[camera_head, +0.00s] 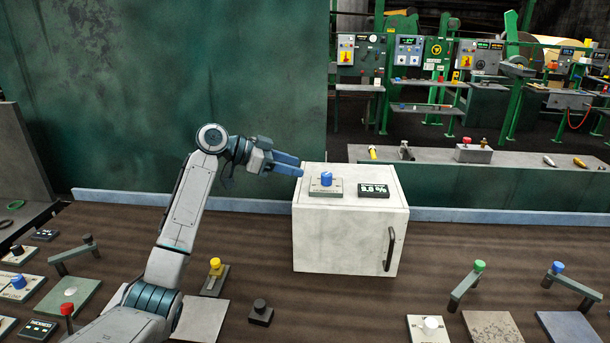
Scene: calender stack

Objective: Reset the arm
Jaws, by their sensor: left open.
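My left arm rises from the bottom left of the head view and bends over to the right. Its gripper (287,164) is open and empty, with blue fingers pointing right. It is in the air near the upper left edge of a white box (335,242). On the box top is a plate with a blue knob (326,179). My right gripper is not in view.
Levers with a yellow (215,263), a green (480,266) and a blue tip (558,267) stand on the brown surface. A black knob (260,309) is below the box. Several controls crowd the left. A dark green wall (210,70) stands behind.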

